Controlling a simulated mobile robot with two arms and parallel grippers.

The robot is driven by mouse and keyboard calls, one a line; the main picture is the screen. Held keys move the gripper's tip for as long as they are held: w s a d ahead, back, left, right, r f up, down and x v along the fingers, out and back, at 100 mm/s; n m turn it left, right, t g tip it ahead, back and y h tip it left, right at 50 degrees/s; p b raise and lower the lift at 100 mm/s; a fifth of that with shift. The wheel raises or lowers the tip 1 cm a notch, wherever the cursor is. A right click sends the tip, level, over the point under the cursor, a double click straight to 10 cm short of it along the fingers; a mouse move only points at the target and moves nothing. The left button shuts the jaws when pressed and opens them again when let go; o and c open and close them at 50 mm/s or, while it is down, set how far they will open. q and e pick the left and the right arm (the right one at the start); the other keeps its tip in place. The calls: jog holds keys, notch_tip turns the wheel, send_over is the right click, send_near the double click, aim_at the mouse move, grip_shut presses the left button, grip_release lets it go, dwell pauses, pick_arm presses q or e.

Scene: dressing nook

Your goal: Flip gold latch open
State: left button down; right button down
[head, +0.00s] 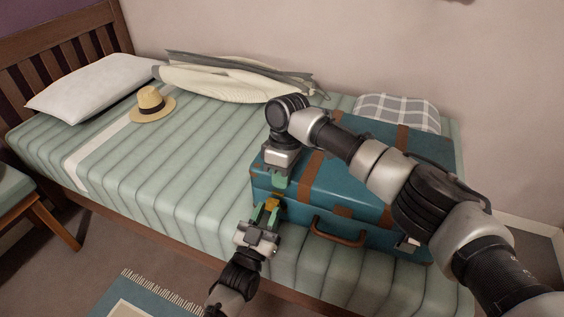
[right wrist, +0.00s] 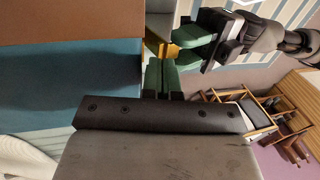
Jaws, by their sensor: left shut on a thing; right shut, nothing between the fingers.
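A teal suitcase (head: 350,185) with brown straps lies closed on the bed. Its gold latch (head: 273,203) is on the front face near the left end; it also shows in the right wrist view (right wrist: 187,38). My left gripper (head: 267,210) comes from below in the head view and is shut on the gold latch, its green fingers hiding part of it. My right gripper (head: 275,181) is shut and empty, pointing down at the suitcase's front left edge just above the latch. In the right wrist view its green fingers (right wrist: 161,76) are together, close beside the left fingers.
A brown handle (head: 338,236) sits on the suitcase front, right of the latch. The green striped bed (head: 190,170) holds a straw hat (head: 152,103), a white pillow (head: 95,88), a cream garment (head: 225,80) and a plaid folded cloth (head: 398,110). A chair (head: 38,205) stands at left.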

aim_at(277, 203)
jog(key=shift+x, duration=1.95)
jog(key=shift+s+a+f, duration=0.25)
jog(key=shift+s+f, duration=0.1)
jog(key=shift+s, duration=0.4)
pick_arm(q)
jog(key=c, duration=0.8)
grip_release()
jog(key=shift+r, duration=0.15)
jog(key=shift+c, duration=0.2)
pick_arm(e)
jog(key=shift+a, duration=0.1)
pick_arm(q)
jog(key=shift+d, duration=0.15)
jog(key=shift+r, duration=0.1)
pick_arm(e)
jog(key=shift+r, duration=0.1)
